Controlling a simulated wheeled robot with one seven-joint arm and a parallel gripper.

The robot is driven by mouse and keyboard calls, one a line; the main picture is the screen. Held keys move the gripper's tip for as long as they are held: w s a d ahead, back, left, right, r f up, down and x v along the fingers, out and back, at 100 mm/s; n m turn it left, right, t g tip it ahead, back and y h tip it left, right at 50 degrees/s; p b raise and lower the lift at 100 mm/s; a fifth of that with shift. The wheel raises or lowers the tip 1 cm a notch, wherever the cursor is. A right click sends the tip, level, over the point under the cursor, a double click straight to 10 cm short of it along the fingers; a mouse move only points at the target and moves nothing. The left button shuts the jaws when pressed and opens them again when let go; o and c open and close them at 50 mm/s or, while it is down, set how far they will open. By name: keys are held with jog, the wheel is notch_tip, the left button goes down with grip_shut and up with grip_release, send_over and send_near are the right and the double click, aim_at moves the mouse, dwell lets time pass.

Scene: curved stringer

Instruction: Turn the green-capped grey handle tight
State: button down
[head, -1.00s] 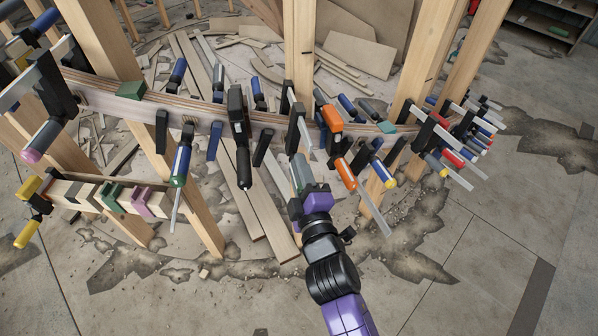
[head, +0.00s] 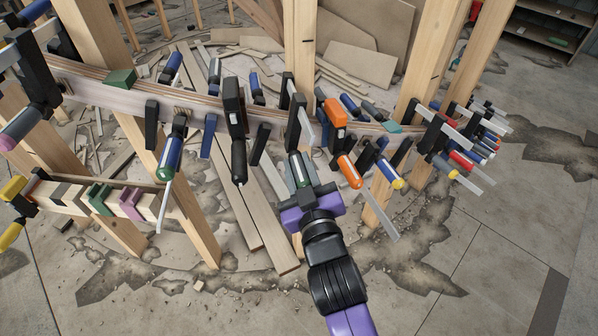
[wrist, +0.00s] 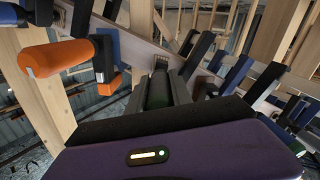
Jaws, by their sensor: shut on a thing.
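The grey handle with green (head: 301,172) belongs to a clamp on the front of the curved wooden stringer (head: 190,105), near the middle of the head view. My gripper (head: 307,196) reaches up from below with its jaws across the handle's lower end, shut on it. In the wrist view the handle (wrist: 158,90) shows dark green, standing up beyond the purple gripper body (wrist: 170,155). The handle's lower end and cap are mostly hidden by my gripper.
An orange clamp (head: 335,113) with an orange handle (head: 349,171) is close on the right; it also shows in the wrist view (wrist: 55,57). A black-handled clamp (head: 238,150) is on the left. Wooden posts (head: 299,45) stand behind. The floor in front is open.

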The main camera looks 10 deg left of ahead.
jog(key=shift+f+m+b, duration=0.2)
jog(key=shift+m+b, duration=0.5)
jog(key=shift+m, duration=1)
jog(key=c, duration=1.1)
grip_release()
jog(key=shift+r, duration=0.15)
jog(key=shift+c, duration=0.2)
jog(key=shift+s, duration=0.15)
jog(key=v, duration=0.7)
jog(key=shift+s, duration=0.25)
jog(key=shift+d, duration=0.15)
jog(key=p+v, duration=0.1)
jog(key=v, duration=0.7)
jog(key=shift+s, duration=0.35)
